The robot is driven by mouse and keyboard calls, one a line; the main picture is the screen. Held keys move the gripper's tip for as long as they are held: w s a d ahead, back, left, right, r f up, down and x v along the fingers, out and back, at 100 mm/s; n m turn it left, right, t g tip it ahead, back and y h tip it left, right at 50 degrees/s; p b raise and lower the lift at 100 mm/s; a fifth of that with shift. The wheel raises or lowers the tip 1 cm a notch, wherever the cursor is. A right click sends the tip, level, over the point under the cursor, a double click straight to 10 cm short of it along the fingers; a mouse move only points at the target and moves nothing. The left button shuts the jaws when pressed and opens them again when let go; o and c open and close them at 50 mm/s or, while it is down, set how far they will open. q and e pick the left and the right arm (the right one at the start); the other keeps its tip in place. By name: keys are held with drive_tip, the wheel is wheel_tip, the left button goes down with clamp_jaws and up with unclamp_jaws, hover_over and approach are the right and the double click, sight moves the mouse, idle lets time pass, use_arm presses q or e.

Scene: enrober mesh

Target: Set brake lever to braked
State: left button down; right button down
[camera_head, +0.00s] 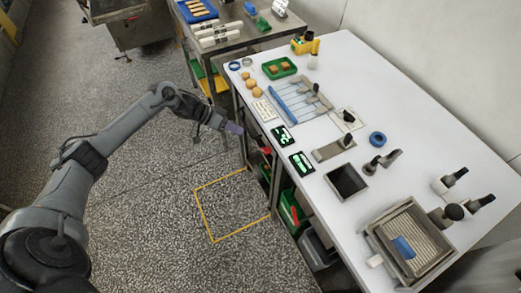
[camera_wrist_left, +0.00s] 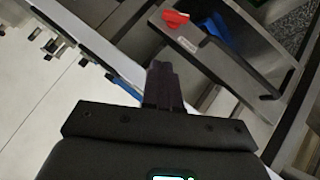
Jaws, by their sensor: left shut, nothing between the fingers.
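My left gripper (camera_head: 234,129) is shut and empty, in the air beside the left long edge of the white table. Its closed fingers also show in the left wrist view (camera_wrist_left: 163,82). A small red piece (camera_head: 266,150) sits just below the table edge, close to the right of the fingertips and apart from them. A red piece (camera_wrist_left: 176,18) also shows in the left wrist view, above the fingertips at a grey metal part. I cannot tell for sure whether it is the brake lever, or its setting. My right gripper is not in view.
The white table (camera_head: 440,120) carries several black-knobbed levers, such as one on a plate (camera_head: 348,116), two dark display panels (camera_head: 301,163) and a wire-mesh tray (camera_head: 420,228). Green and grey bins (camera_head: 291,209) stand beneath. A yellow-outlined floor area (camera_head: 232,205) is clear.

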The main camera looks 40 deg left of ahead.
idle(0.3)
use_arm(q)
drive_tip(key=b, duration=0.3)
approach(269, 151)
drive_tip(key=w+r+x, duration=0.1)
drive_tip(key=x, duration=0.4)
drive_tip(key=shift+s+d+f, duration=0.15)
drive_tip(key=shift+s+f, duration=0.35)
drive_tip(key=shift+f, duration=0.1)
drive_tip(key=shift+d+f, duration=0.1)
